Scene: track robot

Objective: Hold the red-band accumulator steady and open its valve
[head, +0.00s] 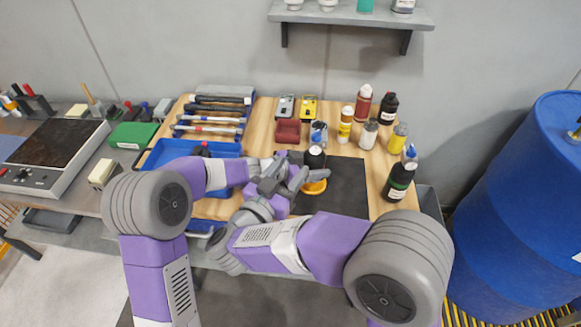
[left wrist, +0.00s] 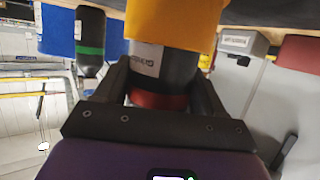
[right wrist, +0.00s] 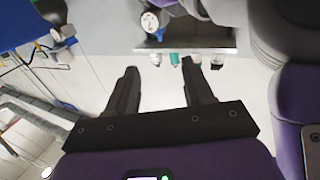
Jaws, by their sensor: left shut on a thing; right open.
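The red-band accumulator (head: 315,157) is a dark cylinder standing upright in a yellow-orange holder (head: 316,187) on the dark mat. Its top carries a blue valve knob and a pale gauge (head: 319,131), and I take these for the gauge and knob high in the right wrist view (right wrist: 150,21). My left gripper (left wrist: 162,80) is shut on the accumulator (left wrist: 178,70), with a finger on each side near its red band. My right gripper (right wrist: 158,68) is open and empty, apart from the valve. In the head view the two hands overlap and their fingertips are partly hidden.
A green-banded bottle (head: 399,183) with a blue top stands to the right. Several small bottles (head: 369,134) stand behind it. Blue tool trays (head: 160,155) lie left, and a wall shelf (head: 350,17) hangs behind. A large blue barrel (head: 510,200) is at the far right.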

